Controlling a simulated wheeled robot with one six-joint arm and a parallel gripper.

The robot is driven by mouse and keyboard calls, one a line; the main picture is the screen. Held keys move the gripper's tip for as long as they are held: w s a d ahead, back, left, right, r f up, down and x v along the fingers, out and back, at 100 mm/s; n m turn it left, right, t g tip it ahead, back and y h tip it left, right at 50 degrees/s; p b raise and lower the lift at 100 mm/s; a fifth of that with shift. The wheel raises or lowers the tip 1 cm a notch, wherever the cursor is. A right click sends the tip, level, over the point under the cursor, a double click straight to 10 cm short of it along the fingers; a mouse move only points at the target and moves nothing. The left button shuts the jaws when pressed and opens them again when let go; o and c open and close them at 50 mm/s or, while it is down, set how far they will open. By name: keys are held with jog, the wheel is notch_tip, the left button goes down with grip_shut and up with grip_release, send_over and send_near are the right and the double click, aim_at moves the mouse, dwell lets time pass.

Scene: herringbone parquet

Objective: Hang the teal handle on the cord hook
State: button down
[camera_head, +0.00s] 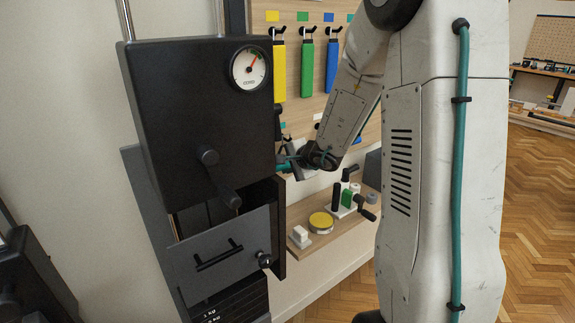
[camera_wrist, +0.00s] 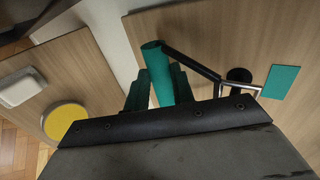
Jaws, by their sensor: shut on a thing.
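The teal handle (camera_wrist: 157,68) is a teal cylinder with a black strap running right to a silver metal ring (camera_wrist: 219,90). My gripper (camera_wrist: 158,88) is shut on the handle, with teal fingers on both sides of it. The black cord hook (camera_wrist: 239,75) stands on the wooden board beside a teal label (camera_wrist: 281,82). The silver ring overlaps the hook in the wrist view; I cannot tell whether it is around the hook or only in front. In the head view my gripper (camera_head: 289,163) is by the board, partly hidden behind the black machine.
A black machine (camera_head: 190,120) with a gauge and drawer stands close left of my gripper. A wooden shelf (camera_head: 330,240) below holds a yellow disc (camera_head: 320,221), a white block (camera_head: 300,234) and upright handles. Yellow, green and blue bands (camera_head: 307,68) hang above on the board.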

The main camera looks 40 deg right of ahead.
jog(key=shift+w+f, duration=0.25)
jog(key=shift+f, duration=0.2)
dwell(1.1)
jog(key=c, duration=1.1)
grip_release()
jog(key=v, duration=0.7)
jog(key=shift+s+r, duration=0.2)
jog(key=shift+s, duration=0.15)
